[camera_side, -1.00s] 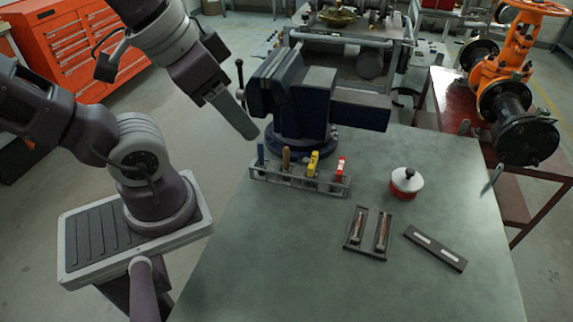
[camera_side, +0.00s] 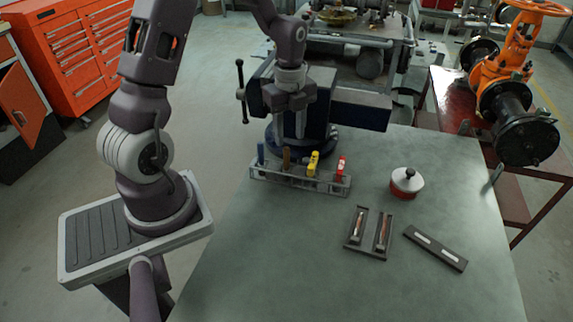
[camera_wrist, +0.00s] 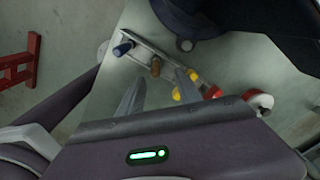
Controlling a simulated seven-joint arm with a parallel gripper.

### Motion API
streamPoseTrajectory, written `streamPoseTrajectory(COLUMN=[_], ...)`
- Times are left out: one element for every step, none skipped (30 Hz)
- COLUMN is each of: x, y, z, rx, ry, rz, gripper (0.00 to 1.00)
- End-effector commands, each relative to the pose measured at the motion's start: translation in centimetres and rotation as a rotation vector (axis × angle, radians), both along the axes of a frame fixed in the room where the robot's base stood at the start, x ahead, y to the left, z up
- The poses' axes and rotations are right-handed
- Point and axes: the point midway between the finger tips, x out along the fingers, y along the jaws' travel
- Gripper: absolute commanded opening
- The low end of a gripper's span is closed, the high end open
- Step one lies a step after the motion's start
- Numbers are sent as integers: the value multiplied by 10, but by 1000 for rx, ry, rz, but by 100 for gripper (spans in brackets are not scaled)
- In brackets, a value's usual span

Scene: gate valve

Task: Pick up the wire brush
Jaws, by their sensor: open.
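A tool rack (camera_side: 325,188) stands on the bench in front of the vise, with several handled tools upright in it. The brown, wood-like handle (camera_side: 287,157) is probably the wire brush; its lower part is hidden in the rack, so I cannot be sure. A blue handle (camera_side: 261,153) is to its left, and yellow (camera_side: 313,162) and red (camera_side: 341,165) ones to its right. My gripper (camera_side: 290,136) is open and empty, pointing down above the rack's left half. In the wrist view, the brown handle (camera_wrist: 155,67) shows just beyond and between the fingertips (camera_wrist: 160,78).
The dark blue vise (camera_side: 350,110) stands close behind the rack. A red and white tin (camera_side: 406,182), a tray (camera_side: 353,249) with two narrow pieces and a dark bar (camera_side: 435,248) lie to the right. The bench front (camera_side: 290,270) is clear.

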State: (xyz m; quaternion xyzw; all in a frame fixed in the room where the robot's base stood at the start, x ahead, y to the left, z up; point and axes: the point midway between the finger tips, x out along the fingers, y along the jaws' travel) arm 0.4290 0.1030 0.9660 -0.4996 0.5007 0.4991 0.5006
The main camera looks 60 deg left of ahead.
Motion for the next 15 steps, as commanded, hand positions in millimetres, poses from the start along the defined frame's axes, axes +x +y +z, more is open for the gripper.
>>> streamPoseTrajectory(x=[-1, -2, -3, -5, -7, -9, -10, -10, -9, -9, -9, -9, -9, -9, -9], y=[-1, -1, -1, -1, -1, 0, 0, -1, -1, 0, 0, 0, 0, 0, 0], z=[-7, -12, -18, -23, -29, -37, -43, -48, -54, -57, -59, -61, -62, -62, -61], rx=[-1, -1, -2, -2, -2, -2, -1, -2, -2, -1, -1, 0, 1, 1, 1], ry=[4, 3, 4, 5, 5, 7, 6, 5, 4, 3, 3, 2, 2, 1, 0], rz=[-1, -1, 0, 1, 2, 1, 1, 2, 2, 1, 1, 1, 1, 1, 1], gripper=[41, 41, 41, 41, 41, 41, 41, 41, 41, 41, 41, 41, 41, 41, 41])
